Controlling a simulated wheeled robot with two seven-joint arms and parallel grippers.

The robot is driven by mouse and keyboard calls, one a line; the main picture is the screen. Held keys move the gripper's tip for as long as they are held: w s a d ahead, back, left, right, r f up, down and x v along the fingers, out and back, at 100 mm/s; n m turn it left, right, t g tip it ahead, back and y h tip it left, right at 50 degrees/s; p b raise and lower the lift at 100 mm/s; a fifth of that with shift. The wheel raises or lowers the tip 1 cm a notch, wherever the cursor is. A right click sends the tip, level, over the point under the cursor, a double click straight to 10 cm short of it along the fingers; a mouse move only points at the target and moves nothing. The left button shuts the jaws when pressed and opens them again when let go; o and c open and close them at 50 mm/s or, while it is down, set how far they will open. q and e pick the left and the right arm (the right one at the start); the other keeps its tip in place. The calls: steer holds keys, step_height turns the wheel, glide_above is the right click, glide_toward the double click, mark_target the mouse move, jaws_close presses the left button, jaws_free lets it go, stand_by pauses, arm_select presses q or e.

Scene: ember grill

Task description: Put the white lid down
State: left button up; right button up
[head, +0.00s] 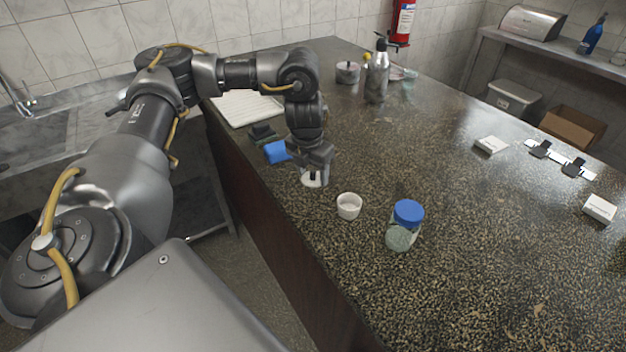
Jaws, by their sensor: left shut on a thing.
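The white lid (311,181) is a small round piece at my left gripper (314,174), over the left edge area of the dark speckled counter. My left gripper points down and is shut on the lid, hiding part of it. The lid is on the counter or just above it; I cannot tell which. A small white open cup (349,206) stands just right of and nearer than the lid, apart from it. My right gripper is not in view.
A glass jar with a blue lid (404,226) stands right of the cup. A blue block (277,152) and dark sponge-like pieces (262,135) lie behind the gripper. A metal bottle (377,75) stands farther back. White boxes (491,145) lie right. The middle counter (440,150) is clear.

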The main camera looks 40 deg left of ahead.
mark_target(312, 178)
arm_select(q)
steer(key=shift+w+a+f, duration=0.1)
steer(key=shift+w+f, duration=0.05)
steer(key=shift+f, duration=1.65)
steer(key=o, duration=1)
steer(key=shift+f, duration=0.15)
steer(key=shift+c, duration=0.2)
steer(key=shift+r, duration=0.7)
step_height(312, 178, up, 11)
steer(key=s+p, duration=0.1)
steer(key=s, duration=0.1)
steer(key=shift+w, duration=0.1)
